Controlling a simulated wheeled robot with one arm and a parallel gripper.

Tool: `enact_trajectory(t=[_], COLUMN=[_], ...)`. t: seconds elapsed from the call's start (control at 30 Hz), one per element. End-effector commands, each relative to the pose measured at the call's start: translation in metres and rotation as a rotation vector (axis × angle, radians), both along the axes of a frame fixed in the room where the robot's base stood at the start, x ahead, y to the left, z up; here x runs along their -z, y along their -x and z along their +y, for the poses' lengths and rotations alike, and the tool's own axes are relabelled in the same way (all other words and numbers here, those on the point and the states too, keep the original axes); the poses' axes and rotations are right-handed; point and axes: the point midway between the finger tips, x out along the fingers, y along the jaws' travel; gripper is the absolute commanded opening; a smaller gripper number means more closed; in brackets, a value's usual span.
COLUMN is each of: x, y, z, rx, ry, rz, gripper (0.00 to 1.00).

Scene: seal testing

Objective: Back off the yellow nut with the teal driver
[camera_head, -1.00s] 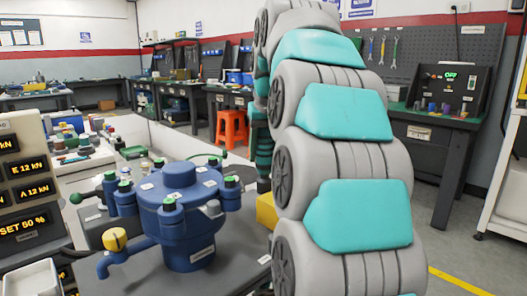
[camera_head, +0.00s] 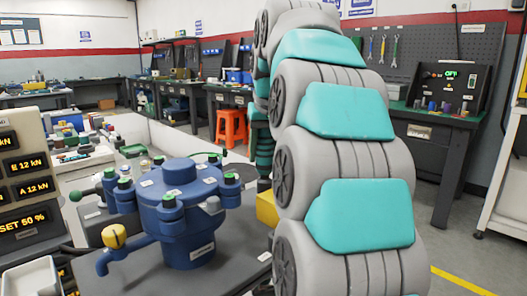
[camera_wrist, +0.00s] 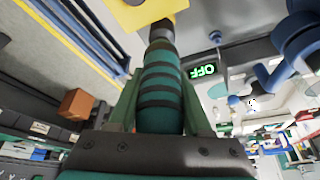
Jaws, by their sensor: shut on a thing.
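My gripper (camera_wrist: 160,95) is shut on the teal driver (camera_wrist: 160,85), which has dark bands around its handle; its dark tip points away from the wrist. In the head view a teal, dark-banded shape (camera_head: 263,150), which looks like the driver, hangs upright, partly hidden behind my arm. Its tip is at or just above a yellow block (camera_head: 267,210), also in the wrist view (camera_wrist: 140,12); I cannot tell if they touch. A rounded yellow piece (camera_head: 114,236), perhaps the nut, sits on the blue side pipe of the blue vessel (camera_head: 188,222), left of the driver.
Several green-topped studs ring the vessel. A grey console with kN readouts (camera_head: 22,180) stands at the left, with a white tray (camera_head: 32,280) in front. A green OFF display (camera_wrist: 203,70) shows beside the driver in the wrist view. An orange stool (camera_head: 232,127) stands behind.

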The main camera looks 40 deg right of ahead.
Motion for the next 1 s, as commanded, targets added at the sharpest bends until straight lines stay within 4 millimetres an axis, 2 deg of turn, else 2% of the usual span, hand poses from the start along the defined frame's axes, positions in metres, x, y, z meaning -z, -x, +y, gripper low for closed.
enact_trajectory(t=[1.0], x=[0.012], y=[0.000], z=[0.000], rx=[0.000], ry=[0.000], rz=[-0.001], gripper=[0.00])
